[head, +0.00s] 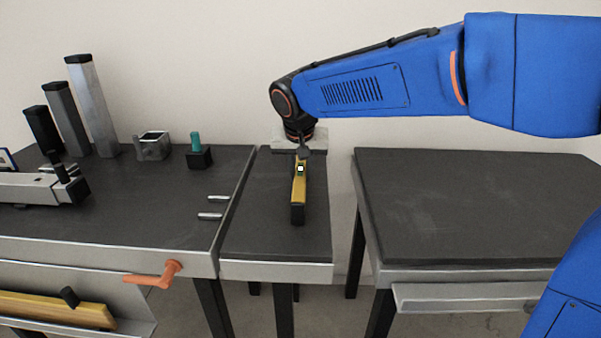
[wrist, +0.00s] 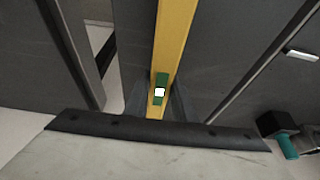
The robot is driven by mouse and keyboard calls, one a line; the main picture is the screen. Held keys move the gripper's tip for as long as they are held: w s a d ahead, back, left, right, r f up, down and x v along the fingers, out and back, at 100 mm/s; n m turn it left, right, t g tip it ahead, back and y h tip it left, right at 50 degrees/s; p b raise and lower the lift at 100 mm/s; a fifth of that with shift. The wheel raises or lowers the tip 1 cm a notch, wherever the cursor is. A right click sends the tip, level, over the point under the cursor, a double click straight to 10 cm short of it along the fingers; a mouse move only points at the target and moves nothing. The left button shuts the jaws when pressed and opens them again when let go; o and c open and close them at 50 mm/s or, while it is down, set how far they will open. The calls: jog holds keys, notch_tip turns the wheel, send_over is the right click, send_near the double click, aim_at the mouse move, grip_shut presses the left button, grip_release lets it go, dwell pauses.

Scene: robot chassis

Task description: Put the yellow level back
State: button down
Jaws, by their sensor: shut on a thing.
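The yellow level (head: 298,191) is a long narrow bar with a dark end and a green-framed bright window. It is over the narrow middle table (head: 262,215), pointing toward the front edge. My gripper (head: 302,154) is shut on the level near its far end. In the wrist view the level (wrist: 174,38) runs up from between the fingers of my gripper (wrist: 157,105), with the green window between them. I cannot tell whether the level touches the tabletop or is slightly above it. My wrist hides its far end.
The left table (head: 130,215) holds upright metal bars (head: 93,105), a teal-topped block (head: 198,155), two small pins (head: 211,216) and a clamp-like tool (head: 30,187). An orange handle (head: 155,277) juts from its front. A tray below holds a yellow bar (head: 50,309). The right table (head: 470,205) is bare.

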jog(key=shift+f, duration=0.1)
jog(key=c, duration=1.5)
grip_release()
jog(key=v, duration=1.2)
